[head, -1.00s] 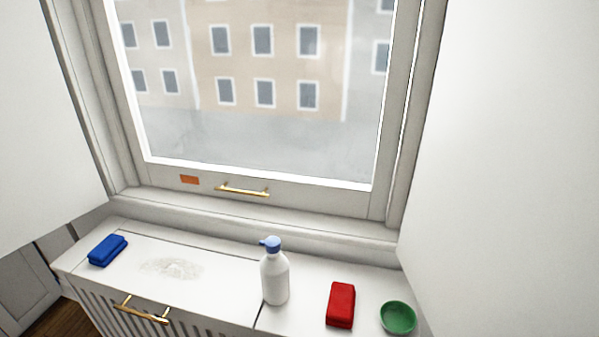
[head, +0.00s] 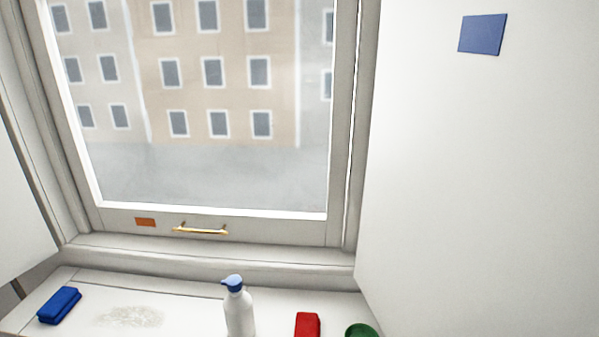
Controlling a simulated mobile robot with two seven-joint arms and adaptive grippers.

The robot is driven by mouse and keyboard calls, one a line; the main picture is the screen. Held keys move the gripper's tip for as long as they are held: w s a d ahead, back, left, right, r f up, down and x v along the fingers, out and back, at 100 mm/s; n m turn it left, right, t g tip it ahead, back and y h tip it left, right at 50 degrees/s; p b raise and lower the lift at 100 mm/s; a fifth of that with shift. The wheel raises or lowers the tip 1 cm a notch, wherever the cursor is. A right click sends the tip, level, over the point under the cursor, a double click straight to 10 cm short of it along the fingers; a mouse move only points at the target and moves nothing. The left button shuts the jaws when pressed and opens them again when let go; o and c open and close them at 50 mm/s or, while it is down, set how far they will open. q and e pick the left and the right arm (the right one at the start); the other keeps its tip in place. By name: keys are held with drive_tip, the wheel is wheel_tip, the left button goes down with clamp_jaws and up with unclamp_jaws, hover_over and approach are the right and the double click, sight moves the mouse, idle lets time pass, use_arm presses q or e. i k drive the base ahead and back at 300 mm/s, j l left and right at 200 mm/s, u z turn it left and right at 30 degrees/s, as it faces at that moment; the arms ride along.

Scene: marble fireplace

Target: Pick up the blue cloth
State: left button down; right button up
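The blue cloth (head: 59,305) is a folded block at the left end of the white window sill cabinet top (head: 185,312). It lies flat and apart from the other objects. Neither of my grippers shows in the head view.
A greyish smudge (head: 130,316) is right of the cloth. A white bottle with blue pump (head: 239,311), a red folded cloth (head: 307,325) and a green bowl (head: 361,330) stand further right. The window (head: 195,160) has a gold handle (head: 201,230). A blue square (head: 482,34) is on the right wall.

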sight(59, 304)
drive_tip(key=j+u, duration=0.25)
drive_tip(key=u, duration=0.25)
drive_tip(key=i+j+u, duration=0.1)
drive_tip(key=u, duration=0.35)
drive_tip(key=i+j+u, duration=0.1)
drive_tip(key=j+u, duration=0.2)
drive_tip(key=u, duration=0.2)
